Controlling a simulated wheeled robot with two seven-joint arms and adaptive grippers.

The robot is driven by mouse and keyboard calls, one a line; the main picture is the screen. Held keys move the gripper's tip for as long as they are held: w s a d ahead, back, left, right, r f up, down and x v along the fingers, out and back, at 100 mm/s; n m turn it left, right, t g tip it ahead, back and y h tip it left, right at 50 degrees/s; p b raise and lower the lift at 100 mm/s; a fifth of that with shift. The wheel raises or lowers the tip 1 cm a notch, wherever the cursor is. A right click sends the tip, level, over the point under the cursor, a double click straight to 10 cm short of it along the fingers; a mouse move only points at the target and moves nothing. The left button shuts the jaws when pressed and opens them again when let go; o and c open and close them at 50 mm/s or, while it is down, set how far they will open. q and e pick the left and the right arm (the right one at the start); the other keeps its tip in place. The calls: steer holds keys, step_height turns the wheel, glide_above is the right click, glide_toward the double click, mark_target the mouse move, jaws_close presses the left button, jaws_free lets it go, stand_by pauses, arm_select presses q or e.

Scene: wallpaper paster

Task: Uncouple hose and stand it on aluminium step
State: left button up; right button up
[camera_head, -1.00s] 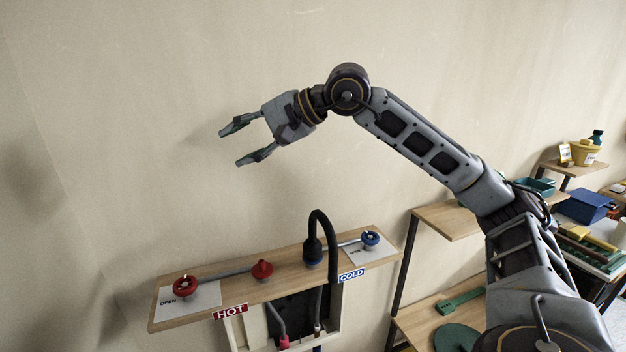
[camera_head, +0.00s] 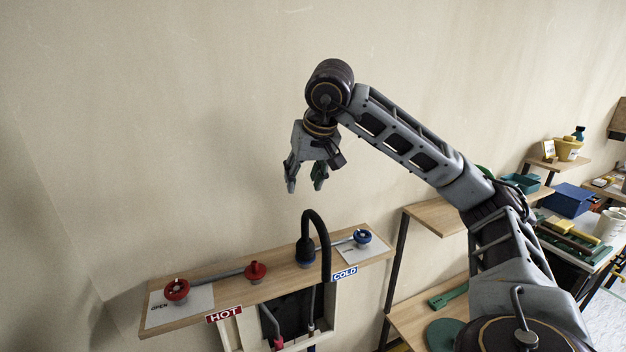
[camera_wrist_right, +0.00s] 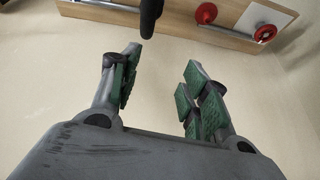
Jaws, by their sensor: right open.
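The black hose (camera_head: 324,240) arches up over the wooden shelf and hangs down in front of it. Its dark end fitting (camera_head: 305,250) sits on the blue cold outlet (camera_head: 305,260). My right gripper (camera_head: 305,187) is open and empty, pointing down above the hose, apart from it. In the right wrist view my open fingers (camera_wrist_right: 160,85) show green pads, and part of the black hose (camera_wrist_right: 150,15) shows beyond them. No aluminium step can be made out. My left gripper is not in view.
The wooden shelf (camera_head: 215,281) carries a red valve wheel (camera_head: 177,290), a red outlet (camera_head: 255,271) and a blue valve wheel (camera_head: 362,237). HOT and COLD signs hang on its front edge. Shelves and a cluttered bench stand right. The wall above is bare.

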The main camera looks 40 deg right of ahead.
mark_target(307, 215)
steer(key=shift+s+d+f+n+g+h, duration=0.2)
steer(key=shift+s+d+n, duration=0.1)
steer(key=shift+s+n, duration=0.1)
steer(key=shift+s+d+f+n+g+h, duration=0.1)
steer(key=shift+s+d+n+h, duration=0.1)
steer(key=shift+s+d+n, duration=0.15)
steer(key=shift+n, duration=0.75)
steer(key=shift+p+x, duration=0.55)
steer(key=shift+x, duration=6.3)
steer(key=shift+s, duration=0.1)
jaws_close()
